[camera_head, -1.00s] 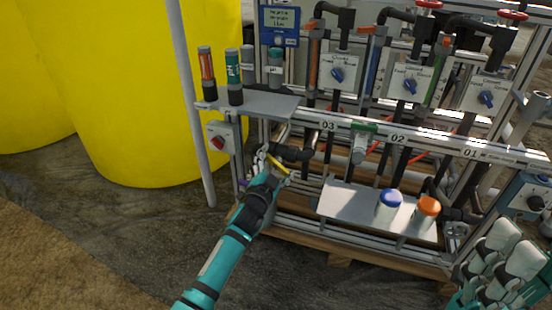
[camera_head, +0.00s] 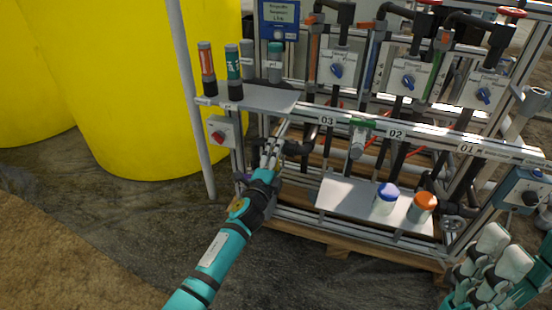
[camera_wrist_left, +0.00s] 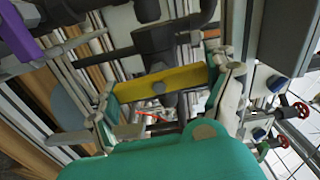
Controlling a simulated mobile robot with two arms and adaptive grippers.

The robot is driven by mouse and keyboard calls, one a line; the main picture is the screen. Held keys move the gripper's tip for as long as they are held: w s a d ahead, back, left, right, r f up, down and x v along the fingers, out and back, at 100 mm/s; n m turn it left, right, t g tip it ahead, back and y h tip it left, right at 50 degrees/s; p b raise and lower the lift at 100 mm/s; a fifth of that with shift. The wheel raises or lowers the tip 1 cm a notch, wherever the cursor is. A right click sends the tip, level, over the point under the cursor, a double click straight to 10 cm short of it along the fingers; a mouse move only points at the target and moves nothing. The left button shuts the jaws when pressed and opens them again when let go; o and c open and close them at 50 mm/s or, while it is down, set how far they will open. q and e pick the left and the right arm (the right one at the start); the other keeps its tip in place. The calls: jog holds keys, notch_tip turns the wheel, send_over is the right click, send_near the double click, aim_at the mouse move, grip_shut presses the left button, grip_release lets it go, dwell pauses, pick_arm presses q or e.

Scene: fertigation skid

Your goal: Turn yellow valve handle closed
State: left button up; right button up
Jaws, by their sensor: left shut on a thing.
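The yellow valve handle (camera_wrist_left: 160,84) shows in the left wrist view as a flat bar lying crosswise between my left gripper's fingers. It sits in front of a dark grey valve body and pipe (camera_wrist_left: 158,42). My left gripper (camera_wrist_left: 168,98) is shut on the handle, with fingers at both of its ends. In the head view my left gripper (camera_head: 270,157) reaches up to the dark pipe (camera_head: 296,148) below the skid's shelf, and its fingers hide the handle. My right gripper (camera_head: 490,262) is at the lower right, away from the valve; its jaw opening is unclear.
A grey shelf (camera_head: 262,98) with several bottles is above my left gripper. A red-knobbed switch box (camera_head: 219,134) and an upright post (camera_head: 190,100) stand to its left. A lower shelf (camera_head: 340,196) holds blue-capped and orange-capped jars. Open floor lies in front.

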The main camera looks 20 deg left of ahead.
pick_arm(q)
jog(key=shift+m, duration=0.5)
jog(key=o, duration=0.9)
jog(key=shift+o, duration=0.2)
jog(key=s, duration=1.2)
jog(key=shift+a, duration=0.2)
